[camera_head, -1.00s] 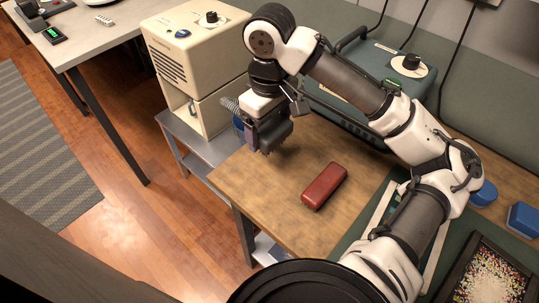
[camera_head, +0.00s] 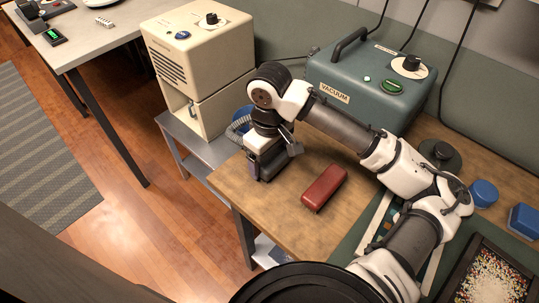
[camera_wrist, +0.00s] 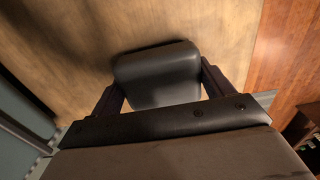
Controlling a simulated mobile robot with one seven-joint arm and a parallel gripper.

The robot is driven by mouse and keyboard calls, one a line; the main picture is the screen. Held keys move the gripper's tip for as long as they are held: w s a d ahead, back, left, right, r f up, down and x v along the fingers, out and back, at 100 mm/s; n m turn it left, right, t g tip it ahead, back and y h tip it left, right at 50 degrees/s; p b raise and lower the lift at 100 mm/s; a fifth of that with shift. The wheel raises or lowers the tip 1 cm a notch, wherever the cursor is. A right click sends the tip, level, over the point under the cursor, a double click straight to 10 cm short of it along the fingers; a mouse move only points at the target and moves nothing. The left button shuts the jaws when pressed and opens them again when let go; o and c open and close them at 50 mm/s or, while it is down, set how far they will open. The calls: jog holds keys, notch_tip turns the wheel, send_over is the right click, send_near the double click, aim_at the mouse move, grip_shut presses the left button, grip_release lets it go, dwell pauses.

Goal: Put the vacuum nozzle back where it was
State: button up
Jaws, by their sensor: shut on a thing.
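My gripper (camera_head: 264,168) is low over the near left corner of the wooden table, pointing down. In the wrist view, my gripper (camera_wrist: 160,92) has its two dark fingers on either side of a smooth black rounded piece, which looks like the vacuum nozzle (camera_wrist: 157,70), and is shut on it. The nozzle is close above or touching the wood; I cannot tell which. In the head view it is mostly hidden by my gripper. A grey ribbed hose (camera_head: 239,127) shows just behind my wrist. The teal vacuum (camera_head: 365,85) stands at the table's back.
A dark red case (camera_head: 324,188) lies right of my gripper. A black round piece (camera_head: 441,157) and blue items (camera_head: 484,193) are farther right. A cream machine (camera_head: 197,65) stands on a grey stand at left. A tray of beads (camera_head: 461,283) is at lower right.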

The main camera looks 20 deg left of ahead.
aim_at(270, 156)
jog(key=o, duration=0.8)
jog(key=shift+f, duration=0.15)
jog(key=shift+o, duration=0.2)
notch_tip(270, 156, up, 12)
jog(key=shift+r, duration=0.2)
